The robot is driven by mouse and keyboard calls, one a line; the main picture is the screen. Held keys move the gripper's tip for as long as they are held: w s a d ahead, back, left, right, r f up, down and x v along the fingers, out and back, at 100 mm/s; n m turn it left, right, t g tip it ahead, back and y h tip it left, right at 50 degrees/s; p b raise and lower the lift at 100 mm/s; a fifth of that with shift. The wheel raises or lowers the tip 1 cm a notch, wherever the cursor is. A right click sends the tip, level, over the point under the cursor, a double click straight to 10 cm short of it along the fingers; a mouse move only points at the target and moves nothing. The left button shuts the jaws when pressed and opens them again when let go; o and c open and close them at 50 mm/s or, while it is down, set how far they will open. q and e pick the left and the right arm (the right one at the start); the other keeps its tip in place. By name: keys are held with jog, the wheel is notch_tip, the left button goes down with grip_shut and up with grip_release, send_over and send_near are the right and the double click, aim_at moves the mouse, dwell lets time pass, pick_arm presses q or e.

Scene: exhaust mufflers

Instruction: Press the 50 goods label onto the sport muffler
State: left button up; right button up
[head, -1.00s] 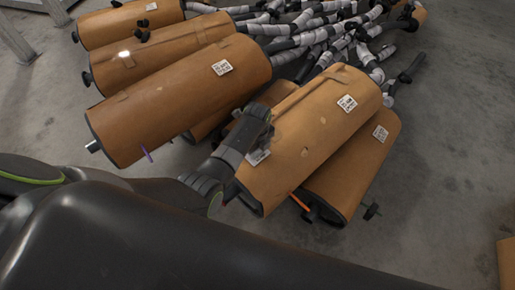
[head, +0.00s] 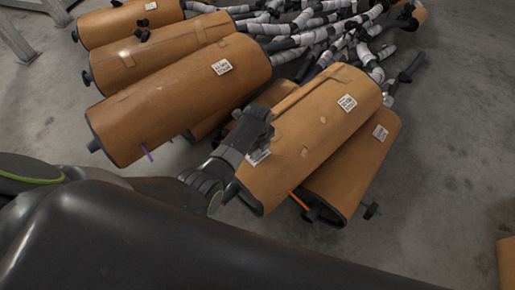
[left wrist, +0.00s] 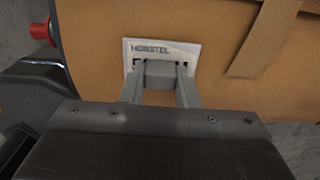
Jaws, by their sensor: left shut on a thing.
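A brown-wrapped muffler (head: 318,128) lies right of my left gripper in the head view. Its brown surface (left wrist: 220,30) fills much of the left wrist view. My left gripper (head: 262,140) is at this muffler's left side. In the left wrist view the gripper (left wrist: 160,78) is shut on a white label (left wrist: 158,50) printed "HOBSTEL", whose lower part the jaws cover. The label lies over the brown wrap, close to it; I cannot tell whether it touches all over. Part of the label (head: 259,157) shows beside the gripper in the head view. My right gripper is not in view.
Other brown-wrapped mufflers lie at the left (head: 180,100) and right (head: 355,165), several with white labels. Grey-wrapped pipes (head: 320,30) crowd the back. A red cap (left wrist: 40,30) is at upper left in the wrist view. Bare concrete floor (head: 440,160) is at the right.

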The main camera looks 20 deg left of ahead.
pick_arm(q)
jog(key=shift+r+p, duration=0.5)
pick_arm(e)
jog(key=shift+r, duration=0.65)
pick_arm(q)
jog(key=shift+f+b, duration=0.45)
jog(key=shift+f, duration=0.15)
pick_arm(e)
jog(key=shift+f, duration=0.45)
